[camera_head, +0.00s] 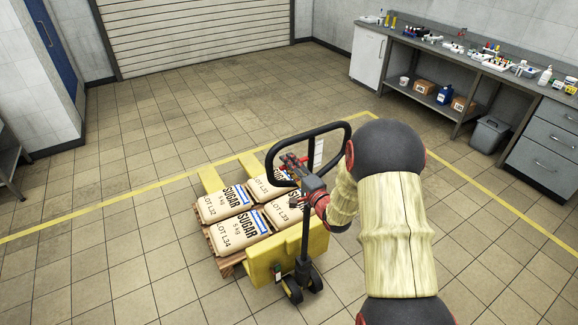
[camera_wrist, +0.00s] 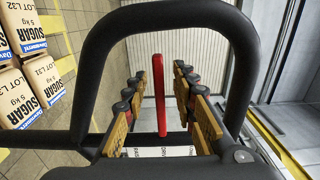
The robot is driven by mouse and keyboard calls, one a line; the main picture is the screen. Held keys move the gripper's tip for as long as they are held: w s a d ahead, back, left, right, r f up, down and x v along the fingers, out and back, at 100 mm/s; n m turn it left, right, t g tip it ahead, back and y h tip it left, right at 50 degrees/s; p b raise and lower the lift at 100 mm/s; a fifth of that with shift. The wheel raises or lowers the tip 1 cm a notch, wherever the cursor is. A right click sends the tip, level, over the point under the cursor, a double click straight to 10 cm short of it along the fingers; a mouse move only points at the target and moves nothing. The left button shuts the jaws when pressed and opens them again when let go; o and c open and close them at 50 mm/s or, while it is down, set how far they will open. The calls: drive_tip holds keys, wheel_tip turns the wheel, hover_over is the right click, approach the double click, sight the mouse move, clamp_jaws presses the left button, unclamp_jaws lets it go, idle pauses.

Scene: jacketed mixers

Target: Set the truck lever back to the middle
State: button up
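The pallet truck (camera_head: 262,261) is yellow, with a black handle loop (camera_head: 347,134) at the top of its tiller. The handle loop also frames most of the wrist view (camera_wrist: 165,13). The truck lever is a red bar (camera_wrist: 159,95) inside the loop, seen in the wrist view; I cannot make it out for sure in the head view. My gripper (camera_head: 290,168) is at the handle loop. In the wrist view my gripper (camera_wrist: 157,82) is open, one finger on each side of the lever, with visible gaps to both. A white label (camera_wrist: 172,151) below the lever is partly hidden.
Sugar bags (camera_head: 224,203) lie on a wooden pallet (camera_head: 230,262) over the truck's forks. A yellow floor line (camera_head: 120,208) passes behind the truck. The floor at left is clear.

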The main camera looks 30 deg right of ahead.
drive_tip(key=s, duration=1.2)
drive_tip(key=shift+d, duration=0.2)
